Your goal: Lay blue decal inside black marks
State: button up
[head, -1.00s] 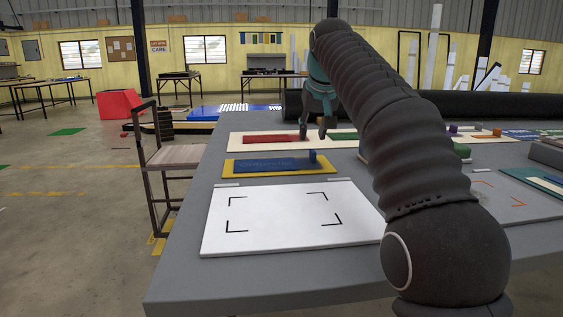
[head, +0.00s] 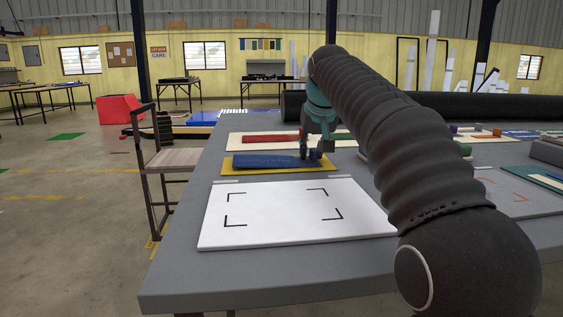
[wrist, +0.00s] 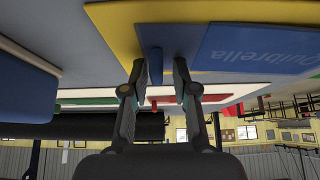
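The blue decal (head: 262,160), a flat sheet with a raised blue tab (head: 314,156) at its right end, lies on a yellow board (head: 232,171). In the wrist view the decal (wrist: 262,48) shows pale lettering, and its tab (wrist: 155,62) stands between my fingers. My gripper (head: 312,152) is at the tab end of the decal. In the wrist view my gripper (wrist: 159,68) is open, with gaps visible beside the tab. The white panel (head: 280,230) with black corner marks (head: 235,223) lies in front of the yellow board, and the area between the marks is bare.
A cream board with a red piece (head: 270,139) and a green piece lies behind the yellow board. A panel with orange marks (head: 517,200) lies to the right, beyond my arm. A chair (head: 170,157) stands at the table's left edge.

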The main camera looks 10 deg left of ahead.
jog(key=shift+d+f, duration=0.1)
jog(key=shift+f, duration=0.1)
grip_shut()
jog(key=shift+r, duration=0.15)
jog(key=shift+r+p, duration=0.95)
jog(key=shift+p, duration=0.25)
jog(key=shift+r, duration=3.05)
